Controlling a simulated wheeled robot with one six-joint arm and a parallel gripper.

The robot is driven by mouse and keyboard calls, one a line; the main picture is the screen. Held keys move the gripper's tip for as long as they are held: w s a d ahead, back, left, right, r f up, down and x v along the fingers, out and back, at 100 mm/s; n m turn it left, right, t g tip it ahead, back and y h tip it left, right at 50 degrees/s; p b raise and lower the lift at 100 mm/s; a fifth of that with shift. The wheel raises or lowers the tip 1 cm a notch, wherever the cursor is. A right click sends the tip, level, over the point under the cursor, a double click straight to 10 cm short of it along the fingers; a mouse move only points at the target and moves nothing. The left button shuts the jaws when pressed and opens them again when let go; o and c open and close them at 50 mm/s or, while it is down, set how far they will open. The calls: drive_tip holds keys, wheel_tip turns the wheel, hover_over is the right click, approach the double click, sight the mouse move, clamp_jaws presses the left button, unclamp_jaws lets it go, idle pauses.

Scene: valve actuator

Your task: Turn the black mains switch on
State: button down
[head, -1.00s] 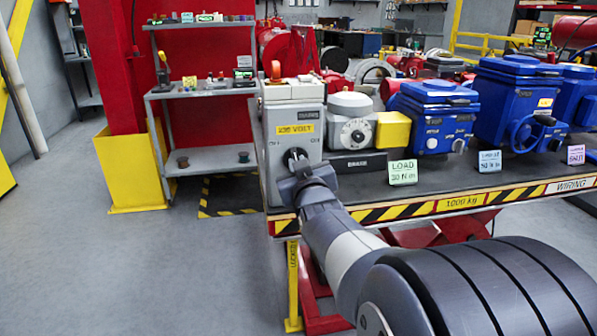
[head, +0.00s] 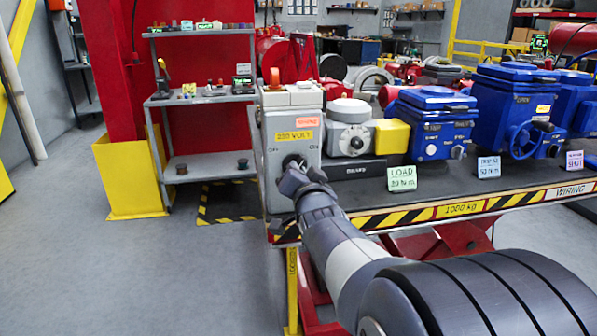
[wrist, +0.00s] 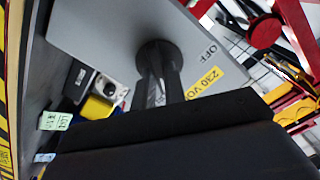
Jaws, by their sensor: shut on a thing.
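The black mains switch (head: 292,161) is a rotary knob on the front of a grey box (head: 272,180) with a yellow "230 VOLT" label. My gripper (head: 296,176) is at the knob, and its jaws are shut on it. In the wrist view, the round black base of the switch (wrist: 156,52) shows on the grey face, with the dark fingers of my gripper (wrist: 158,85) reaching to it. The word "OFF" is printed beside it. The knob's grip is mostly hidden by the fingers. A small plate (head: 308,122) above the yellow label glows orange.
The box stands at the left end of a black bench (head: 440,198) with a striped edge. Right of it are a grey-and-yellow actuator (head: 390,137), a green "LOAD" card (head: 401,179) and blue actuators (head: 434,125). Open floor lies to the left.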

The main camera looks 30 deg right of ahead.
drive_tip(key=shift+m, duration=0.6)
drive_tip(key=c, duration=1.5)
unclamp_jaws()
drive_tip(key=shift+o, duration=0.2)
drive_tip(key=p+v, duration=0.1)
drive_tip(key=v, duration=0.9)
drive_tip(key=shift+s, duration=0.4)
drive_tip(key=shift+w, duration=0.1)
